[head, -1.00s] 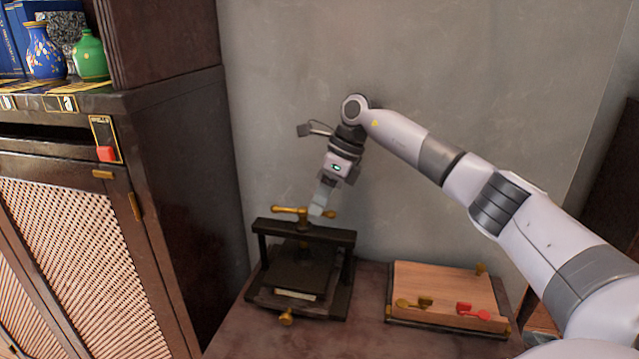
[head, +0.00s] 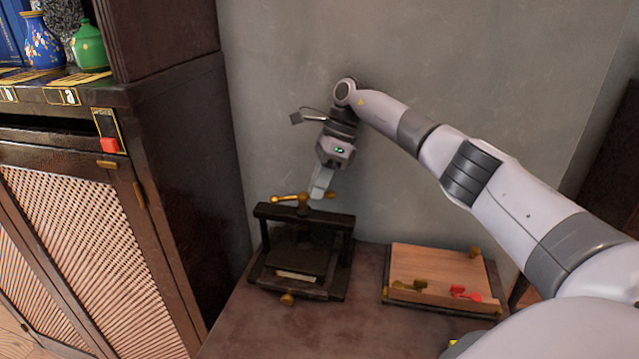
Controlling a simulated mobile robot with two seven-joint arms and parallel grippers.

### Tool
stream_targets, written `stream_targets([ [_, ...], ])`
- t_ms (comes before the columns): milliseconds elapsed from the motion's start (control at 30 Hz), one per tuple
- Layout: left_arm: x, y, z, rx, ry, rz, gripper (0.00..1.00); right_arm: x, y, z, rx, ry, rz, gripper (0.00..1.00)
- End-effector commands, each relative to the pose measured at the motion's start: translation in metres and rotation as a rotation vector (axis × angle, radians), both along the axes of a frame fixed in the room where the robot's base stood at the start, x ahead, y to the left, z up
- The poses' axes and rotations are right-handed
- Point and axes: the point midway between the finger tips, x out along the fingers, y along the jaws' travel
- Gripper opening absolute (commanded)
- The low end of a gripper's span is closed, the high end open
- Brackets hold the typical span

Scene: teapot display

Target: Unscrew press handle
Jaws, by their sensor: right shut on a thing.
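The press (head: 303,218) is a dark frame standing on the table, with a brass T-shaped handle (head: 288,197) on top. A pale sheet or block (head: 296,277) lies inside it under the dark plate. My right gripper (head: 318,193) comes down from above and is shut on the right part of the press handle. The fingers hide part of the handle's right arm; its brass tip shows just right of them. My left gripper is not in view.
A wooden box (head: 440,268) with brass and red keys on top stands right of the press. A dark cabinet (head: 180,180) is close on the left, bearing a blue vase (head: 42,42) and a green vase (head: 89,46). The table front (head: 310,335) is clear.

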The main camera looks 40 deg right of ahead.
Motion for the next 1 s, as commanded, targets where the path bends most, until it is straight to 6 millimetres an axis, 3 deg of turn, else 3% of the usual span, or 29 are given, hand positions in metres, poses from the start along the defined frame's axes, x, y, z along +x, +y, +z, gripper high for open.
stream_targets([
  [100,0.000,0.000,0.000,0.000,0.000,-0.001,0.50,0.002,0.007,0.001,0.011,-0.009,0.010,0.00],
  [133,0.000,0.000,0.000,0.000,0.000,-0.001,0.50,0.002,0.007,0.001,0.011,-0.009,0.010,0.22],
  [200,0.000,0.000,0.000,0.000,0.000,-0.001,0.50,0.002,0.007,0.001,0.010,-0.008,0.010,0.42],
  [500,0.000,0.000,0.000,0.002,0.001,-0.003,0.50,0.001,0.003,0.001,0.005,-0.004,0.004,0.42],
  [633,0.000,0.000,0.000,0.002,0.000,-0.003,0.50,0.001,0.003,0.012,0.004,-0.004,0.004,0.42],
  [767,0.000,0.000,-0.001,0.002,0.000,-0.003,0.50,0.001,0.003,0.035,0.003,-0.006,0.004,0.42],
  [1000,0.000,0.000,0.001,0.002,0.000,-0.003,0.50,0.002,0.004,0.096,0.005,-0.006,0.004,0.42],
])
